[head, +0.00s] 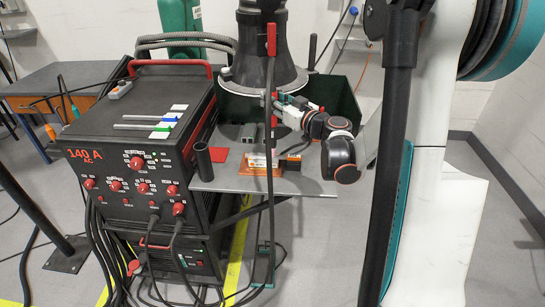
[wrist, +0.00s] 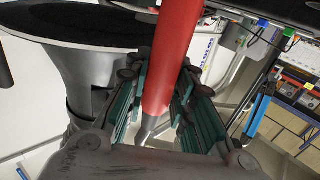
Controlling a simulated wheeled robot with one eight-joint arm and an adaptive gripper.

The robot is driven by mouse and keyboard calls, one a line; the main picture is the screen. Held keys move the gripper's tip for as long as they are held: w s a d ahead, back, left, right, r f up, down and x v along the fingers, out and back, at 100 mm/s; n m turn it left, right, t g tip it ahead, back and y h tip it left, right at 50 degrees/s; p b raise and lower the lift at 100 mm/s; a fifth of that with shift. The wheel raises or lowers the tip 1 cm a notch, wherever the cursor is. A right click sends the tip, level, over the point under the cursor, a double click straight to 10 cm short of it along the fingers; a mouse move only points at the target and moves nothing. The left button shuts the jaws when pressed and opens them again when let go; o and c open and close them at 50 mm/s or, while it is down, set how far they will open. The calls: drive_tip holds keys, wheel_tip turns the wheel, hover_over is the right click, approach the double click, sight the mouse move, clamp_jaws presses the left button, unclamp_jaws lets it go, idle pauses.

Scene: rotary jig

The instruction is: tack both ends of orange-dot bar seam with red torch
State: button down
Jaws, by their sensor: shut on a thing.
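The red torch (wrist: 172,55) shows in the wrist view as a long red handle with a grey metal neck (wrist: 150,130). It lies between the teal-padded fingers of my gripper (wrist: 158,105), which is shut on it. In the head view my gripper (head: 276,99) is small, in front of the dark green panels and below the flared hood-like piece. A red handle-like piece (head: 271,40) with a black cable stands above it; I cannot tell if it is part of the held torch. The orange-dot bar and its seam cannot be made out in either view.
A welding machine (head: 140,165) stands at left, with a grey shelf (head: 220,181) beside it. The shelf carries a dark tube (head: 203,160) and an orange card (head: 262,163). A dark flared piece (head: 265,75) hangs close above my gripper. Black cables run down to the floor.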

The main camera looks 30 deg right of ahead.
drive_tip(key=shift+f+b, duration=0.35)
idle(0.7)
drive_tip(key=shift+r, duration=0.25)
idle(2.0)
drive_tip(key=shift+r, duration=0.6)
idle(4.2)
